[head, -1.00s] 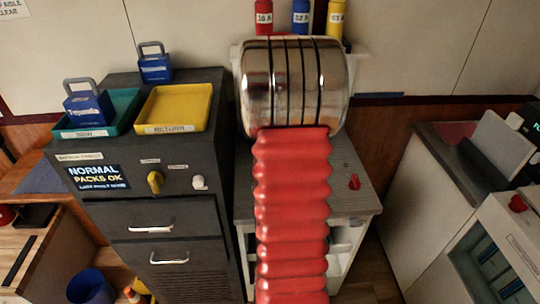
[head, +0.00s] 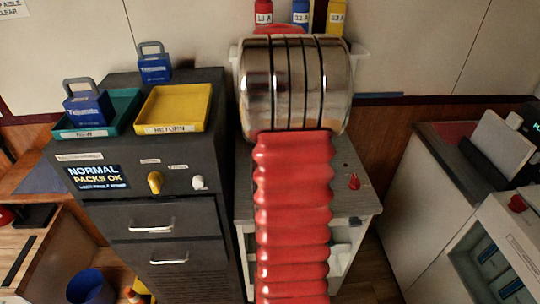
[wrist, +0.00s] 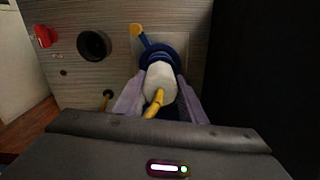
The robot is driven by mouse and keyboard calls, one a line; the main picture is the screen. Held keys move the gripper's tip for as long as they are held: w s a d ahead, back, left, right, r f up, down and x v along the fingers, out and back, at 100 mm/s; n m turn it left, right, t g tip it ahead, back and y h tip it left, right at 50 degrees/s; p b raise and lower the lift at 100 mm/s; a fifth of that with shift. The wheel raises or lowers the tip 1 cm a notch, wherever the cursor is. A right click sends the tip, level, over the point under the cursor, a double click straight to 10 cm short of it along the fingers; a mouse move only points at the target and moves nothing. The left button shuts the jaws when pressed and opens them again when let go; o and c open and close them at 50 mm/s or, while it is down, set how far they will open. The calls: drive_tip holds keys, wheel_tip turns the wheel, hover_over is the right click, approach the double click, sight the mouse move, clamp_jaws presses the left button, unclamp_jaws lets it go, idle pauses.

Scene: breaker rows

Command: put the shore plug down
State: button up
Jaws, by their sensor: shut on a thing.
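In the wrist view my gripper (wrist: 162,85) is shut on the shore plug (wrist: 158,78), a white body with a yellow cable running back from it toward the camera. One pale purple finger lies on each side of it. The plug's far end is at a blue round socket (wrist: 155,53), lined up with it. I cannot tell how deep the plug sits in it. A blue and yellow lever or flap (wrist: 143,35) sticks out at the socket's upper left. A dark round hole with a black rim (wrist: 94,45) is to the left. In the head view my arm hides the gripper and plug.
The grey panel also has a red knob (wrist: 44,36) and a small cable hole (wrist: 108,94). In the head view a dark cabinet (head: 150,220) with a yellow tray (head: 174,108) and a teal tray (head: 125,100) stands left. A white-sided unit (head: 430,210) stands right.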

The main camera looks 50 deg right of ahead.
drive_tip(key=shift+r, duration=0.45)
drive_tip(key=shift+r, duration=0.5)
drive_tip(key=r, duration=0.2)
drive_tip(key=s+r, duration=0.1)
drive_tip(key=r, duration=0.2)
drive_tip(key=shift+s+d+r, duration=0.15)
drive_tip(key=shift+s+d, duration=0.05)
drive_tip(key=s+f+m, duration=0.2)
drive_tip(key=s+f, duration=0.1)
drive_tip(key=s, duration=1)
drive_tip(key=shift+s+d+f+m, duration=0.3)
drive_tip(key=shift+d+m, duration=0.1)
drive_tip(key=shift+s, duration=0.1)
